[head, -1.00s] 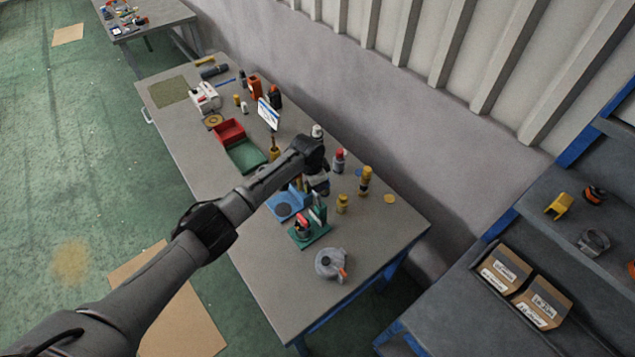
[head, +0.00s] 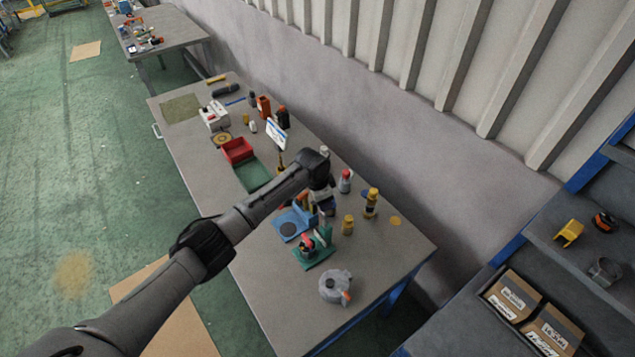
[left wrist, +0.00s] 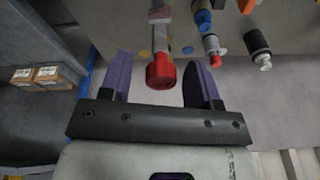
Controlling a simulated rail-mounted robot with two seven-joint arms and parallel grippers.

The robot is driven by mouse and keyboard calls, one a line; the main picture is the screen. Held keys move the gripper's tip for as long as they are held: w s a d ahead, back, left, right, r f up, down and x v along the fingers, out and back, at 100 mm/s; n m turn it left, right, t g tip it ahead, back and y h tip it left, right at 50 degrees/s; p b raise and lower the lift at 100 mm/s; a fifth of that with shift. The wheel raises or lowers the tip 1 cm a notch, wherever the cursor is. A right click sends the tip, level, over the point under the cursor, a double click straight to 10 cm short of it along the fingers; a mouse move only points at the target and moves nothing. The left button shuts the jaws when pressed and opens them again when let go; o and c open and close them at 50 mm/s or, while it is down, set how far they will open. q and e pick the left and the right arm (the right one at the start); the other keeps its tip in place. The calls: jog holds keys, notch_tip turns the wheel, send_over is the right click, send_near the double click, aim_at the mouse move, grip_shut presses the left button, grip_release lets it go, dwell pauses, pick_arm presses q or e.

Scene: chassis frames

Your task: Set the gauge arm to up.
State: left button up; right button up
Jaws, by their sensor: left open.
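My left gripper (left wrist: 160,85) is open, with two dark purple fingers spread apart in the left wrist view. A red knob (left wrist: 160,72) on a grey stem lies between the fingers, apart from both. It looks like the end of the gauge arm, but I cannot tell the arm's angle. In the head view, my left gripper (head: 325,203) hangs over the workbench by a blue fixture (head: 292,224) with a dark round disc. It hides part of that fixture. A green stand (head: 314,257) with a red part is just in front. My right gripper is not in view.
Yellow bottles (head: 371,203) and a red-capped bottle (head: 345,181) stand right of the gripper. A red bin (head: 237,150) is farther back. A shelf with cardboard boxes (head: 512,295) is at right.

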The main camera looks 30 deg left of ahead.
pick_arm(q)
jog(key=b+v, duration=0.1)
jog(key=v, duration=1)
dwell(0.3)
